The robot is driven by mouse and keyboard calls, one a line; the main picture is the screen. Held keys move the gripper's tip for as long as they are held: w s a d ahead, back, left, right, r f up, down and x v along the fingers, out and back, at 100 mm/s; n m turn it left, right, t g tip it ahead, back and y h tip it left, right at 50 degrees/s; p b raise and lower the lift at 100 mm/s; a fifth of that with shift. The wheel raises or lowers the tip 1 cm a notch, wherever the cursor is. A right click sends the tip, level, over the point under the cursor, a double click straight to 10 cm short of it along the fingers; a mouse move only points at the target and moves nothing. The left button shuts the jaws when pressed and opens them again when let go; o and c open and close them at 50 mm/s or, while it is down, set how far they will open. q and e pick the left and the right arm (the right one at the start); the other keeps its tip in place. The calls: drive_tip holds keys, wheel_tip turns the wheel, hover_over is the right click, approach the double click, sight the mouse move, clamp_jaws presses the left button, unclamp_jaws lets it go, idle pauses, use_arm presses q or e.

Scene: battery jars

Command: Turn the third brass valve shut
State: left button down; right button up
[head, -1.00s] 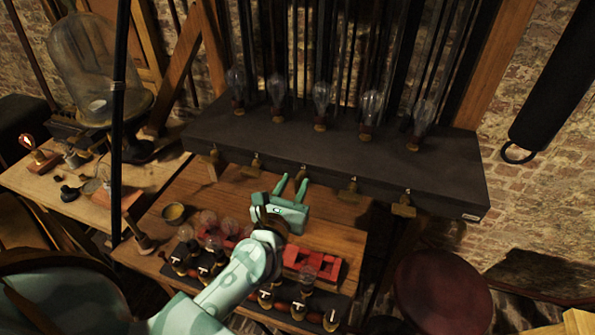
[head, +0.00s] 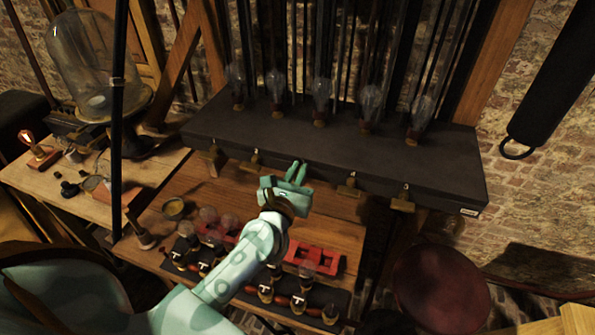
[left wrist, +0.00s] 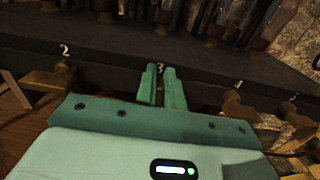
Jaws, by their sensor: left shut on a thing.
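My left gripper (head: 297,173) is at the front face of the dark shelf (head: 330,142), at the middle of a row of brass valves. In the left wrist view its fingers (left wrist: 162,88) are nearly together below the number 3, shut on the third brass valve (left wrist: 160,98). Only a thin sliver of that valve shows between them; the fingers hide the rest, so I cannot tell its angle. The second valve (head: 253,160) is to the left of the gripper, and the fourth valve (head: 349,187) is to its right. My right gripper is not in view.
Several glass bulbs (head: 321,92) stand on the shelf above the valves. Below are a wooden bench, a red holder (head: 313,258) and several small jars. A glass bell jar (head: 88,70) stands at the left. A round dark red stool (head: 440,285) is at lower right.

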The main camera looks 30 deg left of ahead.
sight(312, 171)
use_arm(q)
drive_tip(key=shift+d+r+m+p, duration=0.1)
drive_tip(key=shift+d+m+p, duration=0.1)
drive_tip(key=shift+m+p, duration=0.65)
drive_tip(key=m+p, duration=0.1)
drive_tip(key=m, duration=0.1)
drive_tip(key=d+m+p, duration=0.1)
drive_tip(key=m+p, duration=0.1)
drive_tip(key=m, duration=0.1)
drive_tip(key=m+p, duration=0.1)
drive_tip(key=m, duration=0.2)
drive_tip(key=shift+w+d+f+p, duration=0.2)
drive_tip(key=shift+f+p, duration=0.15)
drive_tip(key=shift+f, duration=0.05)
drive_tip(key=m+p, duration=0.1)
drive_tip(key=m, duration=0.3)
drive_tip(key=shift+d+f+p, duration=0.2)
drive_tip(key=shift+f+p, duration=0.15)
drive_tip(key=shift+p, duration=0.05)
drive_tip(key=shift+d+f+m+p, duration=0.1)
drive_tip(key=shift+f+m+p, duration=0.15)
drive_tip(key=shift+m, duration=0.45)
drive_tip(key=shift+a+f+m+p, duration=0.1)
drive_tip(key=shift+m+p, duration=0.2)
drive_tip(key=shift+m, duration=0.35)
drive_tip(key=shift+d+f+m+p, duration=0.1)
drive_tip(key=shift+f+m+p, duration=0.15)
drive_tip(key=shift+m, duration=0.45)
